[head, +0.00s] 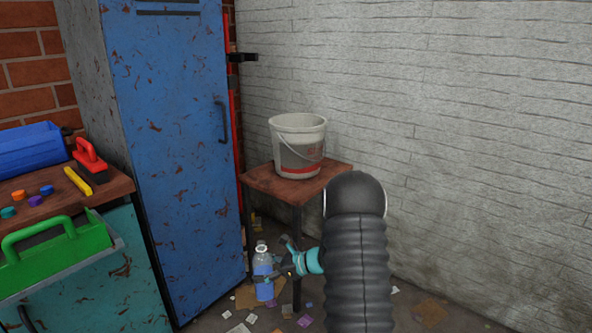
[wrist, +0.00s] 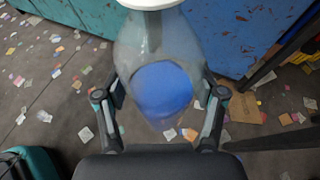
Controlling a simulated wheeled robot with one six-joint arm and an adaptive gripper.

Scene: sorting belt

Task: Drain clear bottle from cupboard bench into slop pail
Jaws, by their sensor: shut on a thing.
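The clear bottle (head: 263,263) is upright in the head view, with a white cap and blue in its lower part. My gripper (head: 273,276) is shut on it from the right side. In the wrist view the bottle (wrist: 160,60) stands between both fingers (wrist: 160,100), with a blue area showing through it. The slop pail (head: 298,148) is a grey-white bucket with a red band, standing on a small brown table. The bottle is lower than the pail and in front of the table, to the pail's lower left. The pail's inside is mostly hidden.
The small table (head: 262,182) has dark legs beside the bottle. A blue locker (head: 175,150) stands to the left. Scraps litter the floor; a white brick wall closes the right.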

